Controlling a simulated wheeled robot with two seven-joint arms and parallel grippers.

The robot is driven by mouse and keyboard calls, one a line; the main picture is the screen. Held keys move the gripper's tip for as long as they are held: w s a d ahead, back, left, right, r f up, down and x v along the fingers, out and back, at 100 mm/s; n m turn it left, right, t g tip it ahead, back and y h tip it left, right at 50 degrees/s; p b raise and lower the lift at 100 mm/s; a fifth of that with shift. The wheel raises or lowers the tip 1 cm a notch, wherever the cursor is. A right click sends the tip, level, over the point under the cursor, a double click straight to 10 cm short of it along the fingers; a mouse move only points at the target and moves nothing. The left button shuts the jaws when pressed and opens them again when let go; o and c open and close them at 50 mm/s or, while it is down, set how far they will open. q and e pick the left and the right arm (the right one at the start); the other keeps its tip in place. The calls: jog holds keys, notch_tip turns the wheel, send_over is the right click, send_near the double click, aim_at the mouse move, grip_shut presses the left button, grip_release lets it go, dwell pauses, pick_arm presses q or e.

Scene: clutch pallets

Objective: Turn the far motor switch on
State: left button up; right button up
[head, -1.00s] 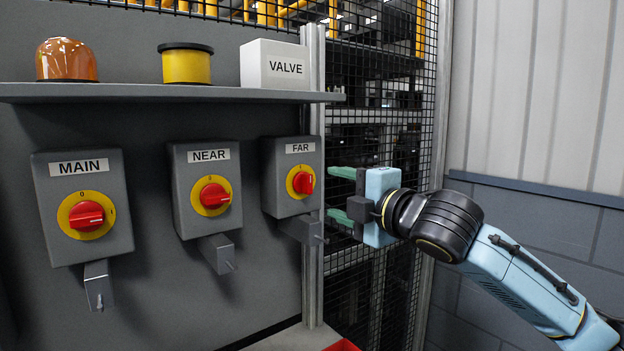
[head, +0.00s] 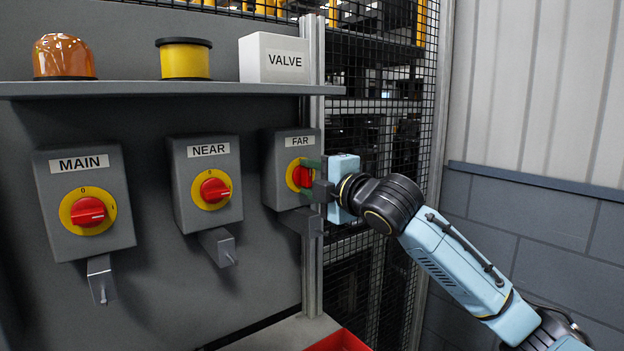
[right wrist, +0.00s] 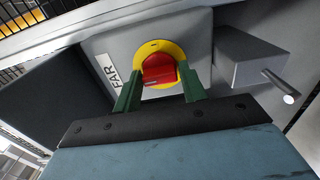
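The FAR switch box (head: 274,160) is a grey box on the panel. Its red knob (head: 301,176) sits on a yellow disc, partly hidden by my right gripper in the head view. My right gripper (head: 308,178) is at the front of this box, its green fingers pointing at the knob. In the right wrist view the red knob (right wrist: 158,70) lies between the tips of the two open fingers (right wrist: 158,88). Whether the fingers touch it I cannot tell. My left gripper is not in view.
The MAIN switch box (head: 84,202) and NEAR switch box (head: 206,182) stand to the left. A grey bracket (head: 299,221) sticks out below the FAR box. A shelf (head: 180,89) runs above. A mesh fence (head: 375,130) is at the right.

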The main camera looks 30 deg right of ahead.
jog(key=c, duration=0.6)
jog(key=shift+o, duration=0.2)
jog(key=m+p, duration=0.3)
jog(key=shift+r, duration=0.15)
jog(key=m+p, duration=0.3)
jog(key=m, duration=0.1)
jog(key=shift+m, duration=0.4)
jog(key=m+p, duration=0.5)
jog(key=shift+r+m, duration=0.1)
jog(key=shift+m, duration=0.2)
jog(key=shift+m+p, duration=2.25)
jog(key=shift+m, duration=0.05)
